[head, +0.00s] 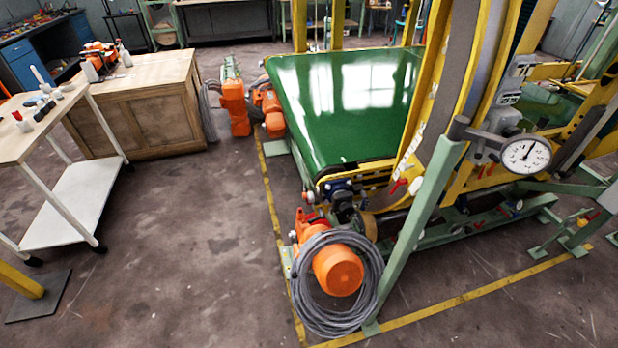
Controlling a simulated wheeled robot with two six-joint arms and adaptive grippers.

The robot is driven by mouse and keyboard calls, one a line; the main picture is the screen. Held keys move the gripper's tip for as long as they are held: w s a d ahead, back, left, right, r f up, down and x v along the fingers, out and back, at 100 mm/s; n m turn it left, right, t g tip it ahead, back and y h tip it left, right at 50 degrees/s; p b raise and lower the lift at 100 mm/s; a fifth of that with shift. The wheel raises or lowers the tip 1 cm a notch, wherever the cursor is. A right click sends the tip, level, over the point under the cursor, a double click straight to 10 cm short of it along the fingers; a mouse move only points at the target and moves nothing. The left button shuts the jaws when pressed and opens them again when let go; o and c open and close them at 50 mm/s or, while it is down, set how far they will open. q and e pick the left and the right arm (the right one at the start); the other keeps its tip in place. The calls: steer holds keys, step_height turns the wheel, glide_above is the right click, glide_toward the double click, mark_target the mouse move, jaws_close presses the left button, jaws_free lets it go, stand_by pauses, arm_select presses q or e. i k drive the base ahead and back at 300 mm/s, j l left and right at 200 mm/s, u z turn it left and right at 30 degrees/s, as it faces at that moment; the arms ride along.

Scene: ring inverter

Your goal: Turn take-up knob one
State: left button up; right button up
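A ring-shaped yellow machine (440,90) with a green belt (345,100) stands at the centre and right. Small red handles show on it: one red handle (398,187) at the belt's near right corner, another red handle (490,168) further right. Small red knobs show on the low green frame, one red knob (478,225) left of another red knob (518,205). I cannot tell which of these is take-up knob one. Neither of my grippers is in view.
An orange motor (338,270) with a grey cable coil (305,290) around it stands at the near corner, beside a slanted green post (420,225). A round dial gauge (525,155) sticks out right. A white cart (75,205) and wooden cabinet (150,115) stand left. The floor between is clear.

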mark_target(310, 195)
steer(key=i+j+z, duration=0.15)
steer(key=j+z, duration=0.15)
steer(key=z, duration=0.15)
steer(key=i+j+z, duration=0.1)
steer(key=j+z, duration=0.2)
steer(key=z, duration=0.2)
steer(key=j+z, duration=0.5)
steer(key=j, duration=3.25)
steer(key=k, duration=0.05)
